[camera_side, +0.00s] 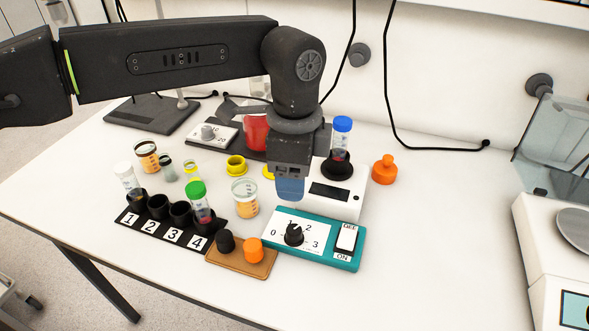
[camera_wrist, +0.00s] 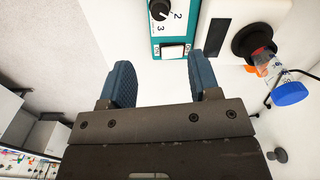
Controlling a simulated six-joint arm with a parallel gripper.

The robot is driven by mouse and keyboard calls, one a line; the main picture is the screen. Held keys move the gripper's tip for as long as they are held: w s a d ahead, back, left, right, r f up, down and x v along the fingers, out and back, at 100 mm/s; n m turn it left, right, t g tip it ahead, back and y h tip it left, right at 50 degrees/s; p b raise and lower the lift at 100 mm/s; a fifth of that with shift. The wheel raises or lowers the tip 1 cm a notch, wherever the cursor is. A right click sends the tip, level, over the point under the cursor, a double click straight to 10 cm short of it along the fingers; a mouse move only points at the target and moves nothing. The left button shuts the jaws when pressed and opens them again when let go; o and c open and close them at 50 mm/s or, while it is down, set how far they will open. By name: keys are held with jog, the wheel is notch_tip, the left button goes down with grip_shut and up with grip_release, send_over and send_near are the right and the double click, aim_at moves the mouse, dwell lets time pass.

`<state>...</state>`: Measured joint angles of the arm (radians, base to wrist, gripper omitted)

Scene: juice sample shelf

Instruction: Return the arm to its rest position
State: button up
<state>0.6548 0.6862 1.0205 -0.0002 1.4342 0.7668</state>
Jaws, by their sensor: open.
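My gripper (camera_side: 289,190) hangs from the arm over the middle of the table, above and behind the teal control box (camera_side: 345,260). In the wrist view my gripper (camera_wrist: 165,80) shows two blue fingers spread apart with nothing between them. The arm reaches in from the left, stretched over the table. A blue-capped tube (camera_side: 342,130) with red contents stands in the black holder of the white device (camera_side: 345,203), just right of my gripper. It also shows in the wrist view (camera_wrist: 290,92), apart from the fingers.
A numbered rack (camera_side: 165,232) holds a white-capped tube (camera_side: 127,178) and a green-capped tube (camera_side: 198,195). Caps lie on a brown tray (camera_side: 240,264). Beakers stand behind the rack. The front right table is clear.

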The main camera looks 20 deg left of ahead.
jog(key=s+a+r+n+t+h, duration=0.15)
jog(key=a+r+n, duration=0.25)
jog(key=a, duration=0.5)
jog(key=s+a+r+n+t+y, duration=0.1)
jog(key=s+a+r+n, duration=0.3)
jog(key=a, duration=0.5)
jog(key=s+a+f+n+t, duration=0.1)
jog(key=s+a+f+n, duration=0.1)
jog(key=s+a+n, duration=0.2)
jog(key=s+a+f+n+t, duration=0.2)
jog(key=s+a+f+n, duration=0.1)
jog(key=s+a, duration=0.7)
jog(key=shift+s+a+n, duration=0.15)
jog(key=shift+s+n, duration=0.1)
jog(key=shift+n, duration=0.35)
